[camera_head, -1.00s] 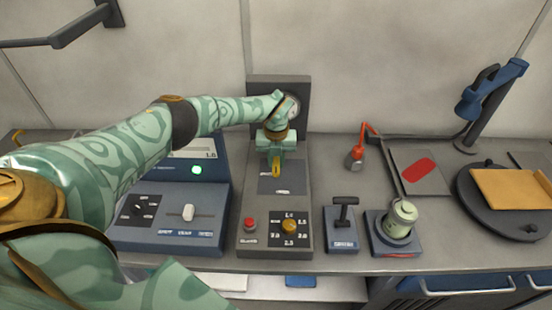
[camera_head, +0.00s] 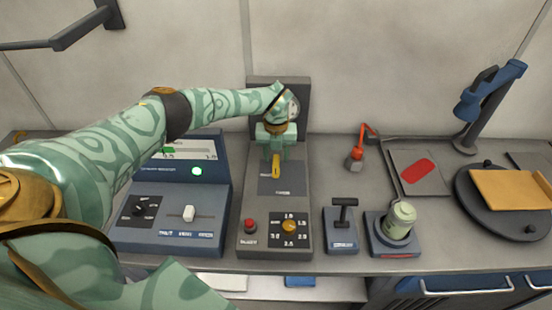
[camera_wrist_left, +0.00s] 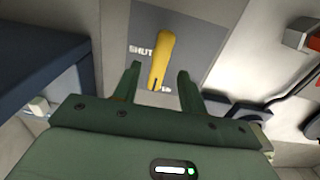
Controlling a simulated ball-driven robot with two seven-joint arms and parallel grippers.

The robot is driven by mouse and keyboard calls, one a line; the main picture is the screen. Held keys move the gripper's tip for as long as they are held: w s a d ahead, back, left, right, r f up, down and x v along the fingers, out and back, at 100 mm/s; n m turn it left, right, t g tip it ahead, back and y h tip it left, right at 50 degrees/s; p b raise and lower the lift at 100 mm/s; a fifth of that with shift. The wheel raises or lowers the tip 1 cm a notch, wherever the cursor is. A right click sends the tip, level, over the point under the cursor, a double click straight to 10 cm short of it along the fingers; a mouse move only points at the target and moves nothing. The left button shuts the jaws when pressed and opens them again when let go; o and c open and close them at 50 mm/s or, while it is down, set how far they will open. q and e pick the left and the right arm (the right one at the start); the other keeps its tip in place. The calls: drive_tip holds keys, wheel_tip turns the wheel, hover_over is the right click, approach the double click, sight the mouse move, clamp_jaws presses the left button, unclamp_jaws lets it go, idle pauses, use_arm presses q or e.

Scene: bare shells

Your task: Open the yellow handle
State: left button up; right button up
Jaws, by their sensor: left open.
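The yellow handle (camera_head: 276,168) stands on a grey panel (camera_head: 270,185) of the upright-backed device in the middle of the bench. In the left wrist view the handle (camera_wrist_left: 162,60) lies lengthwise between the two fingers, with a label reading "SHUT" at its left. My left gripper (camera_head: 275,153) is open and reaches down over the handle from above. Its fingers (camera_wrist_left: 157,80) stand one on each side of the handle with a gap on both sides. My right gripper is not in view.
The same device has a red button (camera_head: 249,225) and a yellow knob (camera_head: 289,227) at its front. A blue console (camera_head: 190,240) stands at the left.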

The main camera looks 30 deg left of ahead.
sight(276, 164)
use_arm(q)
wheel_tip(276, 164, up, 14)
drive_tip(key=shift+f+p, duration=0.2)
drive_tip(key=shift+p, duration=0.15)
